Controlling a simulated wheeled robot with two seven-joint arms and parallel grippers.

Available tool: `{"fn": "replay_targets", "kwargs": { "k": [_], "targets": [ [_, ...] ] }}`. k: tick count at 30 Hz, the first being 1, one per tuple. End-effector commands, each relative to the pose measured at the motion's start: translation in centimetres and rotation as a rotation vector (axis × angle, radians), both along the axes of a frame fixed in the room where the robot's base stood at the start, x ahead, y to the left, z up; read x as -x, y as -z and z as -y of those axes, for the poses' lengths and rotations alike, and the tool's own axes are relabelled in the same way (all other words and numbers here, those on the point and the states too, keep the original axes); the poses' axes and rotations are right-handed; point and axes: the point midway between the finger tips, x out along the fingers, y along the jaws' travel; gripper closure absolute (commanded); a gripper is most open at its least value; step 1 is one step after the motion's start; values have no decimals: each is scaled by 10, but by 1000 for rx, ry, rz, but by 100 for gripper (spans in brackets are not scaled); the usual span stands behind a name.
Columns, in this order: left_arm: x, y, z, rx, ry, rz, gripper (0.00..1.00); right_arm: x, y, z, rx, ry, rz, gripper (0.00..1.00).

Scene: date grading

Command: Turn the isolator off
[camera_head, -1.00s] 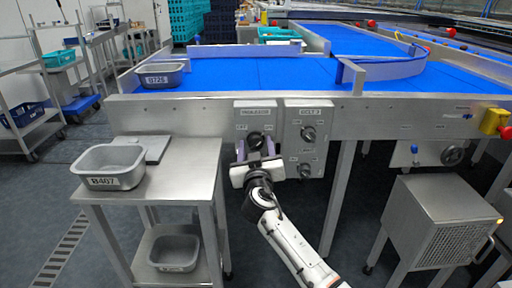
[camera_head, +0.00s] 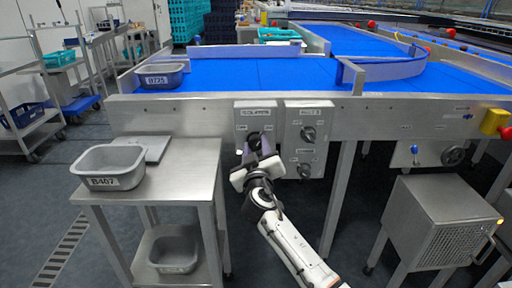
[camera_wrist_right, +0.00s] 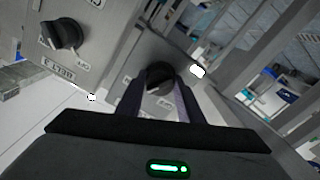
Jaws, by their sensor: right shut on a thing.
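The isolator is a grey box (camera_head: 241,118) on the front of the conveyor frame, with a label at the top and a dark rotary knob (camera_head: 254,139). My right gripper (camera_head: 258,150) reaches up to it from below, its fingers on either side of the knob. In the right wrist view the knob (camera_wrist_right: 159,78) sits between the tips of the two dark fingers, which are shut on it. The gripper is tilted in the head view. The fingers partly cover the knob, and its exact pointing is hard to read. My left gripper is not in view.
A second grey panel (camera_head: 322,128) with two dark knobs stands just right of the isolator. A steel table (camera_head: 195,160) with a grey bin (camera_head: 110,158) is at the left. A perforated steel box (camera_head: 440,222) stands at the right. The blue belt (camera_head: 300,75) runs above.

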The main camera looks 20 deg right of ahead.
Motion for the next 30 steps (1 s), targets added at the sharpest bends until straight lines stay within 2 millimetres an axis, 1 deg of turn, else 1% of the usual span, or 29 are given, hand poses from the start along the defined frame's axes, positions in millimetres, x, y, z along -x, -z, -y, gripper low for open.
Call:
{"fn": "replay_targets", "kwargs": {
  "k": [12, 23, 30],
  "targets": [
    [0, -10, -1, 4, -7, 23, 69, 0, 0, 0, 382, 1, -112, 89],
    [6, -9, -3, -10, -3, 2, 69, 0, 0, 0, 712, 0, -208, 89],
    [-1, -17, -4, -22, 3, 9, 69, 0, -1, 0, 927, 0, -269, 89]
  ]
}}
